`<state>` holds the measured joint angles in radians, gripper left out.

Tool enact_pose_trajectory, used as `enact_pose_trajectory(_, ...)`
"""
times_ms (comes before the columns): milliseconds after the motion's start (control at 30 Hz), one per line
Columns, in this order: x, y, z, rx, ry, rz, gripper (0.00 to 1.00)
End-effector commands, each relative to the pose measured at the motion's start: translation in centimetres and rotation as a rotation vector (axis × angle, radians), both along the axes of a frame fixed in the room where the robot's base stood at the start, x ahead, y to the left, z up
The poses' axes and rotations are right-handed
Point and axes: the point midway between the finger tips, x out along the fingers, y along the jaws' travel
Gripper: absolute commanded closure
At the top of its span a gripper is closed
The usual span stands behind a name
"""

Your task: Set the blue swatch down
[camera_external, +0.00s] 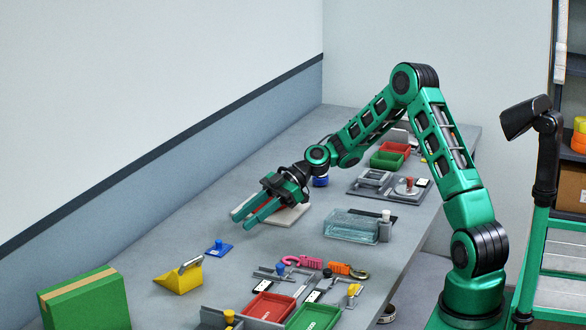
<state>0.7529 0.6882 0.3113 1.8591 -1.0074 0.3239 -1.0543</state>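A small blue plate with a blue knob (219,249) lies flat on the grey table, left of centre; it looks like the blue swatch. My gripper (242,217) is above the table, up and to the right of the plate and apart from it. Its two long green fingers point to the lower left with a gap between them, and a red strip shows along the nearer one. I see nothing held between them. A pale flat board (288,217) lies under and behind the fingers, partly hidden by them.
A yellow wedge (180,279) and a green box (86,301) stand at the lower left. A clear tray (351,225) is right of my gripper. Pink and orange clips (347,270), red and green trays (313,317) crowd the front. The table's wall side is mostly clear.

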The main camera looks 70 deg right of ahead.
Motion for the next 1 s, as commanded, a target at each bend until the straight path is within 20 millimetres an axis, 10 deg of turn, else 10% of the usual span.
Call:
enact_pose_trajectory(667, -3.1, -2.1, 1.2, -0.062, 0.091, -0.019, 0.67)
enact_pose_trajectory(1000, -12.8, -3.5, 0.9, -0.325, 0.515, -0.273, 0.67)
